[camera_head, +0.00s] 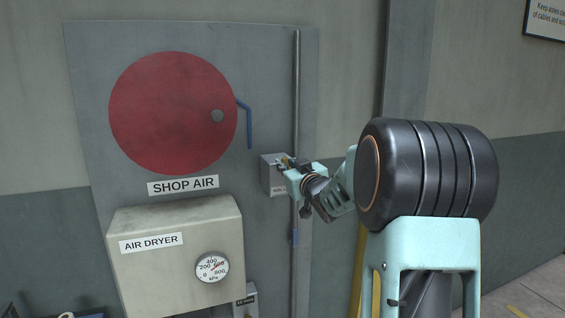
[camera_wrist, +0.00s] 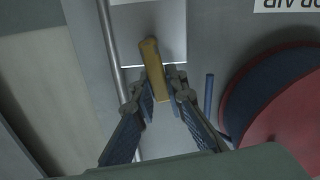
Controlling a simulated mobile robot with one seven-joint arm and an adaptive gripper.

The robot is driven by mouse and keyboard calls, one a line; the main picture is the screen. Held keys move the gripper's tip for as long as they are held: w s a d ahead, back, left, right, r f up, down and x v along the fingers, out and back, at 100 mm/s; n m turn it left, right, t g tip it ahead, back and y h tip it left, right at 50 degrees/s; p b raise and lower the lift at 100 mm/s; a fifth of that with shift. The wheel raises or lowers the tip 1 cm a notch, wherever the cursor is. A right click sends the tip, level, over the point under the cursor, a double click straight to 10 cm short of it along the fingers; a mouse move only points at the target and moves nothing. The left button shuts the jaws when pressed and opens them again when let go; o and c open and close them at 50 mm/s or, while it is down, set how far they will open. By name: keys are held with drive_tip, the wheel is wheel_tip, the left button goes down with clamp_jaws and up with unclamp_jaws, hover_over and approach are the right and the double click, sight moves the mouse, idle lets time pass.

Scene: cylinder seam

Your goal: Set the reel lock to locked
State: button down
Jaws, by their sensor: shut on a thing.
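A small grey box (camera_head: 270,172) is mounted on the wall panel, right of the red reel (camera_head: 165,105). A label on its lower front is partly covered by my gripper (camera_head: 287,164), so I cannot read it. In the wrist view a yellow lever (camera_wrist: 152,58) sticks out from the pale grey box face (camera_wrist: 176,30). My gripper (camera_wrist: 160,87) is shut on this lever, with one finger on each side. The lever looks slightly tilted in the wrist view. Whether it stands at locked cannot be told.
A vertical pipe (camera_head: 297,90) runs close beside the box; it also shows in the wrist view (camera_wrist: 119,55). A blue hose end (camera_head: 248,125) hangs from the reel. The air dryer cabinet (camera_head: 178,265) with a round gauge (camera_head: 212,267) sits below left.

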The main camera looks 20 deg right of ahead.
drive_tip(key=shift+d+m+p, duration=0.4)
drive_tip(key=shift+m, duration=0.6)
drive_tip(key=c, duration=1.9)
unclamp_jaws()
drive_tip(key=shift+c, duration=0.2)
drive_tip(key=s, duration=1.2)
